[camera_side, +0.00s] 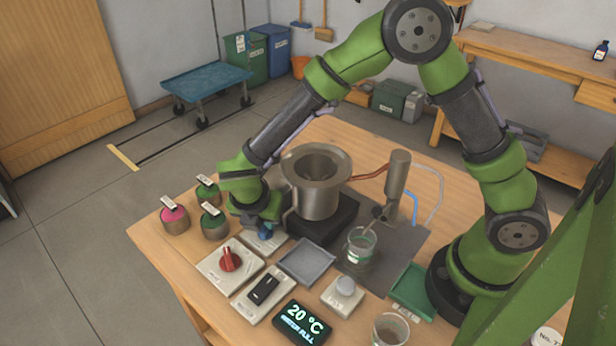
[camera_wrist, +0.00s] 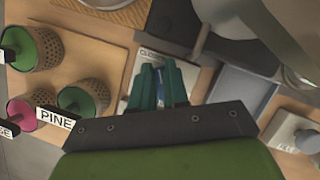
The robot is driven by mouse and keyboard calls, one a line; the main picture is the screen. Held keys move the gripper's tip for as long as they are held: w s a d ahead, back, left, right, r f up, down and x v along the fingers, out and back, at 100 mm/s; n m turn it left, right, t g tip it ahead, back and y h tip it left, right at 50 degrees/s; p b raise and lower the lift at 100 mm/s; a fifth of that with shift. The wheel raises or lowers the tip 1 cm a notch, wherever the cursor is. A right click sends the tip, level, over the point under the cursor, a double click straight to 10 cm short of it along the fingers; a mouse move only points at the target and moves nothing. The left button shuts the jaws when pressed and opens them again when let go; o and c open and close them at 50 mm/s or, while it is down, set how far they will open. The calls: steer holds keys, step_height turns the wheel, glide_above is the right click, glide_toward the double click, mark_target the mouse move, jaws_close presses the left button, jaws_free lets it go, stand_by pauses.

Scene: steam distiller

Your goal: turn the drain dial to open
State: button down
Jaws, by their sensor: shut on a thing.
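The drain dial is a small blue knob (camera_side: 265,232) on a pale plate (camera_side: 273,246), left of the metal still pot (camera_side: 317,190). In the wrist view the plate (camera_wrist: 150,62) shows the word CLOSED near its far edge. My gripper (camera_side: 262,221) reaches down over the knob from above and is shut on it. In the wrist view my two teal fingers (camera_wrist: 162,84) stand over the plate with the knob between them, mostly hidden. The knob's pointing direction cannot be read.
A red dial (camera_side: 229,260) and a black rocker switch (camera_side: 264,288) sit in front. Green and pink-topped canisters (camera_side: 175,218) stand left. A grey tray (camera_side: 306,262) and a glass beaker (camera_side: 359,248) are right. A display (camera_side: 302,323) reads 20 °C.

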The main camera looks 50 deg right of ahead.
steer(key=m+g, duration=0.2)
steer(key=m, duration=0.3)
steer(key=shift+s+m, duration=0.15)
steer(key=shift+m, duration=0.15)
steer(key=m+g, duration=0.2)
steer(key=m, duration=0.3)
steer(key=shift+s+m, duration=0.15)
steer(key=shift+m, duration=0.25)
steer(key=c, duration=1.1)
jaws_free()
steer(key=shift+g, duration=0.3)
steer(key=shift+r, duration=0.1)
steer(key=v, duration=1.6)
steer(key=shift+r, duration=0.4)
